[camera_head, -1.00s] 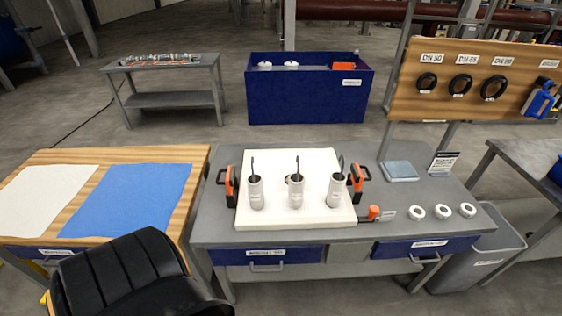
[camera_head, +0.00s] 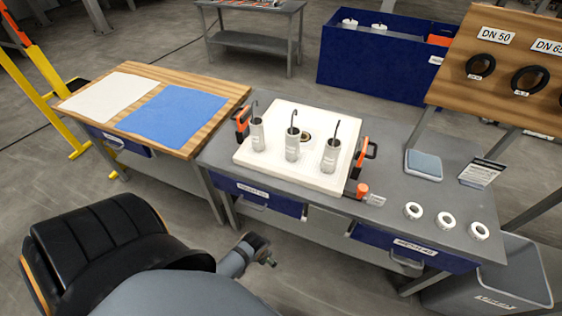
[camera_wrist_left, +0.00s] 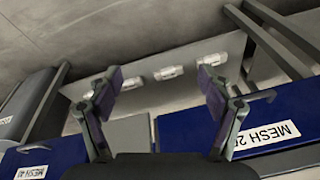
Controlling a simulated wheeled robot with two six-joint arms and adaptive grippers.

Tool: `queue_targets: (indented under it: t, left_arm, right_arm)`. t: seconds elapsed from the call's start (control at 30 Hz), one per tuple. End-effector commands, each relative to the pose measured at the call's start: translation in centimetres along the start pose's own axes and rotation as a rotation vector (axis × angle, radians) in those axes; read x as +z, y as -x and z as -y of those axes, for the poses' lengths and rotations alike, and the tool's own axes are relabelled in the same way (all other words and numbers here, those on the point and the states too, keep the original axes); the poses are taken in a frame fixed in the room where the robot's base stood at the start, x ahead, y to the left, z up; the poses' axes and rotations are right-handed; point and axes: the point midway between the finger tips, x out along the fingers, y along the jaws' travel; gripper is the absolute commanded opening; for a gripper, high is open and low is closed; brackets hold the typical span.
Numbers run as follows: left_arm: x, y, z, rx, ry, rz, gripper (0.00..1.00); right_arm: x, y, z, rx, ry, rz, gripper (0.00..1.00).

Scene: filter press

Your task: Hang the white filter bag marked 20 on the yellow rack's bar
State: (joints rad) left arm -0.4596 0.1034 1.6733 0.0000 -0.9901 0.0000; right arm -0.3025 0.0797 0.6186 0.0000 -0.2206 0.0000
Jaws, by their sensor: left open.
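No filter bag marked 20 can be picked out; a closed blue drawer (camera_head: 258,197) in the grey bench has a white label, which reads MESH 20 in the left wrist view (camera_wrist_left: 268,140). The yellow rack (camera_head: 40,72) stands at the far left, partly cut off, and its bar cannot be made out clearly. My left gripper (camera_head: 270,261) is in front of the bench, below and right of that drawer. In the left wrist view my left gripper (camera_wrist_left: 160,82) is open and empty, fingers apart, facing the bench front. My right gripper is not in view.
Three grey cylinders with dark hooks stand on a white plate (camera_head: 285,172) on the bench. A wooden table (camera_head: 215,95) with a white sheet (camera_head: 108,97) and a blue sheet (camera_head: 172,110) is at left.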

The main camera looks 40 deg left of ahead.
Motion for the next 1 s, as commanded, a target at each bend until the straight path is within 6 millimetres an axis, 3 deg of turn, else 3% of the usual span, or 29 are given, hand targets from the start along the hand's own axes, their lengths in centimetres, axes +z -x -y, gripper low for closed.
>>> queue_targets:
  t: [0.1, 0.27, 0.4, 0.73, 0.9, 1.0]
  left_arm:
    - [-3.0, 5.4, 0.0, -0.002, -0.008, -0.031, 0.79]
    - [-5.8, 12.1, 0.5, -0.024, -0.061, -0.076, 0.79]
    - [-8.9, 16.6, 2.6, -0.13, -0.262, -0.161, 0.79]
    - [-17.5, 18.0, 9.6, -0.637, -1.101, -0.251, 0.79]
    - [-22.6, 17.9, 12.1, -1.016, -1.71, -0.135, 0.79]
    - [-25.0, 17.5, 12.5, -1.237, -2.068, -0.005, 0.79]
  right_arm:
    - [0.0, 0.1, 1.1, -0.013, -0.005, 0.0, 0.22]
    - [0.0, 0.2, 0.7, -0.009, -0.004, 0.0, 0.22]
    - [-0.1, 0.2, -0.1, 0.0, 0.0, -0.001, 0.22]
    - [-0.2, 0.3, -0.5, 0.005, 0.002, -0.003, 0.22]
    - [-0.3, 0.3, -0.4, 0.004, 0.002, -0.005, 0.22]
    - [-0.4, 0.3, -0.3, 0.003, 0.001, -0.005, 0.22]
